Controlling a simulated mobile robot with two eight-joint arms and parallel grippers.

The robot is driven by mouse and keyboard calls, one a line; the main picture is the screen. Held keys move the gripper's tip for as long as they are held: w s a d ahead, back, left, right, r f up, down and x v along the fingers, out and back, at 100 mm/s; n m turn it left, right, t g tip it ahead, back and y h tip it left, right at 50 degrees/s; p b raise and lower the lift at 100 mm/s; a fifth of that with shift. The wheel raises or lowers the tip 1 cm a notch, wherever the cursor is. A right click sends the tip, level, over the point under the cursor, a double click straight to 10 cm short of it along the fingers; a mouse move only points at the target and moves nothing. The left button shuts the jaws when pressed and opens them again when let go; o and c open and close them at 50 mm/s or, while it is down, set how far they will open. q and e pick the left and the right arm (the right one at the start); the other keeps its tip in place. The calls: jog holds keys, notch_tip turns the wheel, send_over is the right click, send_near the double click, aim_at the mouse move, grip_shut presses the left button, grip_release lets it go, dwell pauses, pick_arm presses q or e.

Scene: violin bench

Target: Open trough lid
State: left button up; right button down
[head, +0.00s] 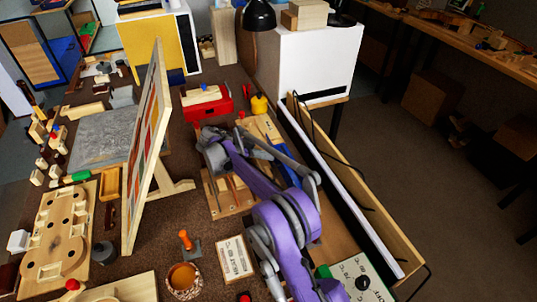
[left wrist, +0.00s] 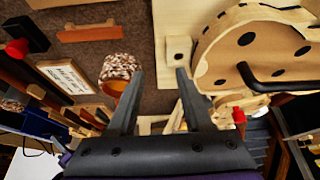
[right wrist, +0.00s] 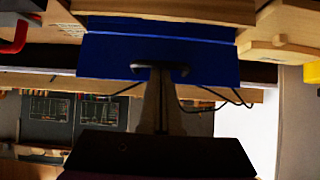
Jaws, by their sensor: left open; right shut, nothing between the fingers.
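A blue panel (right wrist: 110,56) with a small dark handle (right wrist: 181,68) fills the upper middle of the right wrist view. It appears to be the trough lid, lying between pale wooden parts; I see no clear gap at its edges. In the head view a blue strip (head: 292,175), probably the same panel, shows partly behind my right arm. My right gripper (right wrist: 160,76) is shut and empty, with its tips at the handle; I cannot tell whether they touch it. My left gripper (left wrist: 158,74) is open and empty above the bench, outside the head view.
A tilted picture panel (head: 150,140) stands left of my right arm. A red box (head: 208,103), a brown pot (head: 183,279) and a white card (head: 235,259) are nearby. A long wooden rail (head: 360,200) runs along the right. A round wooden piece (left wrist: 255,60) lies beside my left gripper.

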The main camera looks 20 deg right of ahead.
pick_arm(q)
jog(key=shift+d+f, duration=0.1)
jog(key=shift+f, duration=0.05)
pick_arm(e)
jog(key=shift+a+f, duration=0.75)
jog(key=shift+a, duration=0.05)
pick_arm(q)
jog(key=shift+s, duration=0.1)
pick_arm(e)
jog(key=shift+a+f, duration=0.15)
